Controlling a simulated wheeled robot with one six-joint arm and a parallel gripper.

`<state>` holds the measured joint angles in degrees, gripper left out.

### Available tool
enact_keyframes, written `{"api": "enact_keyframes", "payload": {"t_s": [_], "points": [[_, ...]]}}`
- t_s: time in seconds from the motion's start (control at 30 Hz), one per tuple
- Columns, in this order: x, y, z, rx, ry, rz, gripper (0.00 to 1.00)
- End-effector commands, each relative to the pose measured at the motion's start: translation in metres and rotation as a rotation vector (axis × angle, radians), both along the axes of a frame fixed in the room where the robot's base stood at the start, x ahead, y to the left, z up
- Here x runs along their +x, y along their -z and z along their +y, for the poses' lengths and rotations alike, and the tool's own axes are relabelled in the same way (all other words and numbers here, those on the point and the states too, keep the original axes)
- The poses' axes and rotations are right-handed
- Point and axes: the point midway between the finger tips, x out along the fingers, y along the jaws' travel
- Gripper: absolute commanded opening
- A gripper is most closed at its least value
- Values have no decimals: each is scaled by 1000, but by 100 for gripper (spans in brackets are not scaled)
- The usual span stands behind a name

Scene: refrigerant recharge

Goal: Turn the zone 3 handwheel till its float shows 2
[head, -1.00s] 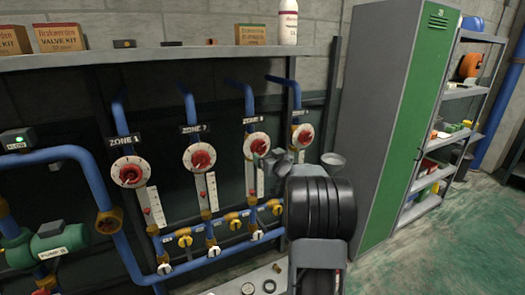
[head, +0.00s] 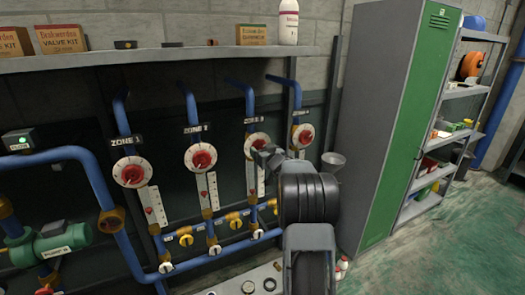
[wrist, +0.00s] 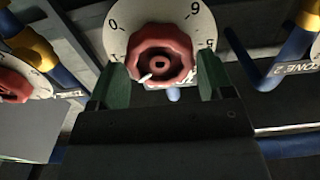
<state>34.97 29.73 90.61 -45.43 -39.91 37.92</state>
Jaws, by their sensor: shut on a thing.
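The zone 3 handwheel (wrist: 160,50) is red and sits on a white numbered dial (head: 252,140), third from the left in the head view. In the wrist view my gripper (wrist: 162,82) has its green fingers on either side of the red wheel and is shut on it. A pale pointer mark shows at the wheel's lower left edge in that view. In the head view my gripper (head: 266,154) covers part of the wheel. The zone 3 float gauge (head: 257,180) is a white strip below the dial; its float is too small to read.
The zone 2 handwheel (head: 202,156) and zone 1 handwheel (head: 131,172) are to the left. The fourth dial (head: 303,136) is close on the right, beside my arm. Blue pipes and yellow valves run below.

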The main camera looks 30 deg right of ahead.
Motion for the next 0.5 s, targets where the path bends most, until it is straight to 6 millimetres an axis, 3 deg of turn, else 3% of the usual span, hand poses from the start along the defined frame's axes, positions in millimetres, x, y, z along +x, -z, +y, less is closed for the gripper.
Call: {"api": "enact_keyframes", "payload": {"t_s": [0.5], "points": [[0, 2, 0, -96, 1, 17, 46]]}}
